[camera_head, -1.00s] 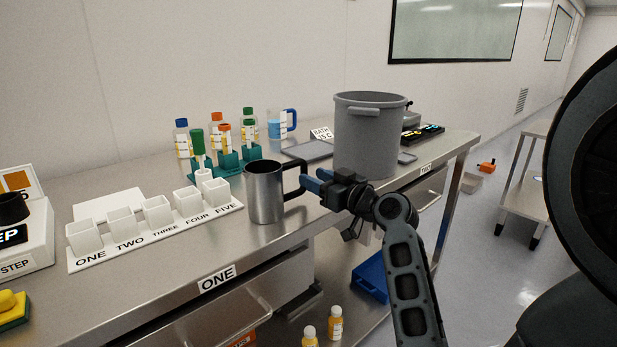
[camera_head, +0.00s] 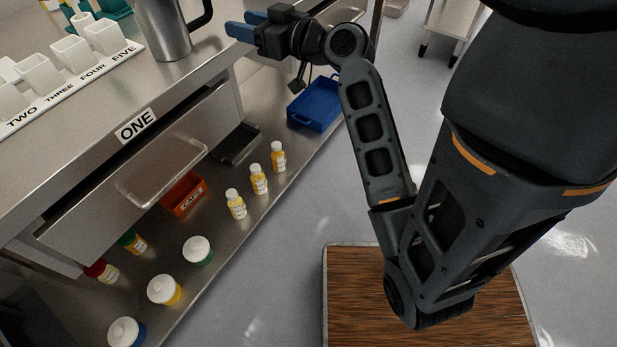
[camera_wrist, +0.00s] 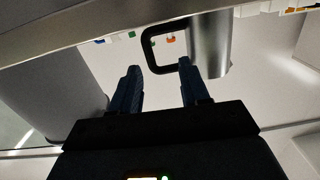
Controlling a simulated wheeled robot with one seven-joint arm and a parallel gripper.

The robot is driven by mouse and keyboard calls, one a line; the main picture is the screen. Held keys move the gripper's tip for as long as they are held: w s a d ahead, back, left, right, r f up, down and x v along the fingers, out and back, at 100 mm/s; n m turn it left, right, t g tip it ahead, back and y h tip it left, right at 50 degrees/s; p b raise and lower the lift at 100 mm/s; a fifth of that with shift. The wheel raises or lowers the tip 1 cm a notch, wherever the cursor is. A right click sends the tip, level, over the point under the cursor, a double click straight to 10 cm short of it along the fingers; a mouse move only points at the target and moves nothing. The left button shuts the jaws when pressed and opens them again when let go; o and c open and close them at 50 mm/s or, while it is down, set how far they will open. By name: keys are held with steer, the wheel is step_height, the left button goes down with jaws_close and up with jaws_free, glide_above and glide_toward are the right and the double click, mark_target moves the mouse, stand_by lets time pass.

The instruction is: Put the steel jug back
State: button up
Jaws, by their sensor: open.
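The steel jug (camera_head: 168,32) stands upright on the bench top at the upper left of the head view, its top cut off by the frame. Its dark handle (camera_head: 204,14) points right, toward my gripper. My gripper (camera_head: 246,25) is open and empty, with blue fingers just right of the handle and a small gap between. In the wrist view the jug (camera_wrist: 208,48) shows beyond the fingers, slightly right. Its black handle loop (camera_wrist: 147,48) lies ahead of my gripper (camera_wrist: 158,67), roughly in line with the space between the fingertips.
White numbered holders (camera_head: 68,55) stand left of the jug. Below are a drawer (camera_head: 140,180) marked ONE and a lower shelf with bottles (camera_head: 258,180), jars (camera_head: 197,250), an orange box (camera_head: 184,194) and a blue tray (camera_head: 315,104).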

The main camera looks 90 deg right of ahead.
steer(key=a+f+g+y, duration=0.1)
steer(key=a+f, duration=0.5)
steer(key=a, duration=0.3)
steer(key=a+f+g+y, duration=0.1)
steer(key=a+f+y, duration=0.1)
steer(key=a+f, duration=0.5)
steer(key=s+a+r+n+y, duration=0.1)
steer(key=s+a+n+y, duration=0.1)
steer(key=s+a, duration=0.2)
steer(key=s+a+r+n+t+y, duration=0.1)
steer(key=s+a, duration=0.3)
steer(key=a, duration=0.6)
steer(key=s+a+r+n+y, duration=0.2)
steer(key=s+a+n+y, duration=0.1)
steer(key=a, duration=0.4)
steer(key=shift+s+r+n+t, duration=0.2)
steer(key=shift+s+n+t, duration=0.15)
steer(key=shift+s, duration=0.2)
steer(key=shift+r+p, duration=1.35)
steer(key=shift+r, duration=0.05)
